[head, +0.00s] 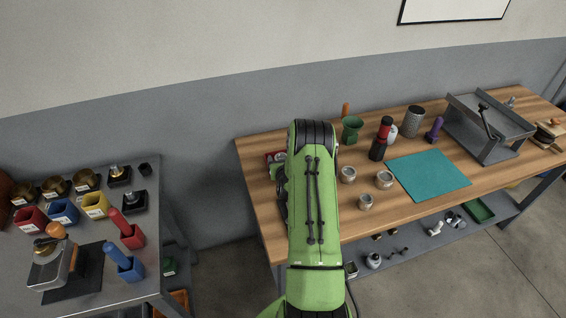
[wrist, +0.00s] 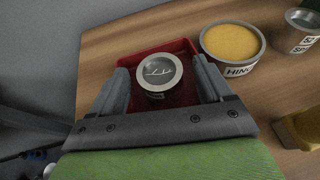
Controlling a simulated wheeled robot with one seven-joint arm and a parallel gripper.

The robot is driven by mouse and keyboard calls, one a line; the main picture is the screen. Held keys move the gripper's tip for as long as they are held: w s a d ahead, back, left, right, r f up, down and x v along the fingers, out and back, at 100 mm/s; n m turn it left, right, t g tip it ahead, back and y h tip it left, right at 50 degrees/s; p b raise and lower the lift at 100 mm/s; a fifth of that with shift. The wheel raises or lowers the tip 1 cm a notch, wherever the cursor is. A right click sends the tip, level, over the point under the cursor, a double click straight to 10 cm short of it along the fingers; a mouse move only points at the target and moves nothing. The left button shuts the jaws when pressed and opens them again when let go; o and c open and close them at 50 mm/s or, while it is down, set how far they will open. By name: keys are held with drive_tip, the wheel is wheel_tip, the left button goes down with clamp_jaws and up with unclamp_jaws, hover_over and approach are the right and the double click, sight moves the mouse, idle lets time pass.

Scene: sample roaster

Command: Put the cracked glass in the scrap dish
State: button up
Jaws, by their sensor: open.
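The cracked glass (wrist: 158,73) is a small round grey-rimmed piece with white crack lines across its face, and shows in the wrist view. It is over or in a red dish (wrist: 184,47), probably the scrap dish; I cannot tell whether it touches the bottom. My gripper (wrist: 160,84) is open, with one finger on each side of the glass and a gap visible beside it. In the head view a bit of the red dish (head: 270,157) shows at the bench's left end; my arm hides the glass and gripper there.
In the wrist view a tin of yellow stuff (wrist: 232,43) stands close right of the dish, with a labelled metal can (wrist: 300,32) beyond and a yellow object (wrist: 302,128) lower right.

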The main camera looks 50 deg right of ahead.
drive_tip(key=b+v, duration=0.2)
drive_tip(key=v, duration=0.9)
drive_tip(key=shift+s+a, duration=0.15)
drive_tip(key=shift+s, duration=0.1)
drive_tip(key=shift+a+r, duration=0.25)
drive_tip(key=shift+r, duration=0.05)
drive_tip(key=w+a+r+n+y, duration=0.2)
drive_tip(key=a+r+n+y, duration=0.2)
drive_tip(key=a+r+n, duration=0.5)
drive_tip(key=w+a+r+n+y, duration=0.25)
drive_tip(key=a+r+n, duration=0.25)
drive_tip(key=a+n, duration=0.75)
drive_tip(key=s+a+r+n+g, duration=0.1)
drive_tip(key=s+a+r+n, duration=0.1)
drive_tip(key=s+n, duration=0.5)
drive_tip(key=s+a+r+n+g+y, duration=0.1)
drive_tip(key=s+a+n, duration=0.3)
drive_tip(key=s+n, duration=0.4)
drive_tip(key=s+a+r+n+g+y, duration=0.1)
drive_tip(key=s+a+r+n+g, duration=0.1)
drive_tip(key=s+n, duration=0.5)
wheel_tip(320, 180, up, 2)
drive_tip(key=shift+s+a+r+g, duration=0.15)
drive_tip(key=shift+s+a+g, duration=0.15)
drive_tip(key=shift+s+a, duration=0.4)
drive_tip(key=shift+w+a+n, duration=0.1)
drive_tip(key=shift+a+n, duration=0.05)
drive_tip(key=shift+n, duration=0.1)
